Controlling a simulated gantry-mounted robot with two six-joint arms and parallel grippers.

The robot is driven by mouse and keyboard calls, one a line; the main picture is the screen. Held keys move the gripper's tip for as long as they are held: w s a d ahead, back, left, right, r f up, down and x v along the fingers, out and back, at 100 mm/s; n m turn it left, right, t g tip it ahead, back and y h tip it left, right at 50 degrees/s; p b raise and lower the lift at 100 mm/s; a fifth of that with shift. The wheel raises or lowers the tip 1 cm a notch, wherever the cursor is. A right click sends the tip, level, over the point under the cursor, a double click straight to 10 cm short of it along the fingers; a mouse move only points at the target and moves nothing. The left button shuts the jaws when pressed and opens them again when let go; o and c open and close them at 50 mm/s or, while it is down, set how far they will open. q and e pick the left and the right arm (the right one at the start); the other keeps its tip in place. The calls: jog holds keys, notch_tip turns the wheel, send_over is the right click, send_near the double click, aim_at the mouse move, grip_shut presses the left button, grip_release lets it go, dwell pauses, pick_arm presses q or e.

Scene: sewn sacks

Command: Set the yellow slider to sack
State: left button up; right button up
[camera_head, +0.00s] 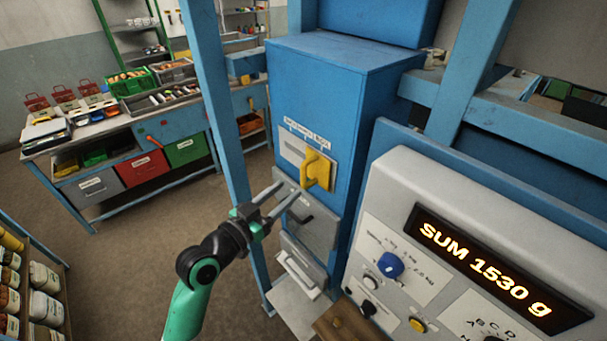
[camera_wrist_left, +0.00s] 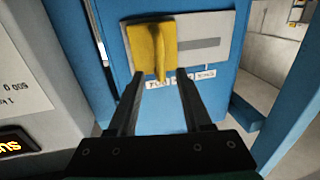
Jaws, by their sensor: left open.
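The yellow slider (camera_head: 316,170) sits at the right end of its slot in a pale plate on the front of the blue housing (camera_head: 300,80). A strip of small labels (camera_head: 306,130) is fixed above the plate; I cannot read the words surely. In the left wrist view the slider (camera_wrist_left: 153,45) shows at the left end of the slot, its handle pointing down between the fingertips. My left gripper (camera_head: 290,190) is open and empty, just in front of and slightly below the slider. I see no contact. My right gripper is out of view.
A grey control panel (camera_head: 400,210) with a blue knob (camera_head: 390,265) and a display reading "SUM 1530 g" (camera_head: 485,265) stands at the right. A blue post (camera_head: 215,100) rises left of the housing. A workbench with bins (camera_head: 140,168) stands at the left; floor between is clear.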

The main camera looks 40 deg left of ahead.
aim_at(302, 177)
pick_arm(q)
jog(key=w, duration=0.8)
jog(key=shift+a+p, duration=0.35)
jog(key=shift+a, duration=0.05)
jog(key=shift+s, duration=0.1)
jog(key=shift+c, duration=0.3)
grip_shut()
dwell(0.4)
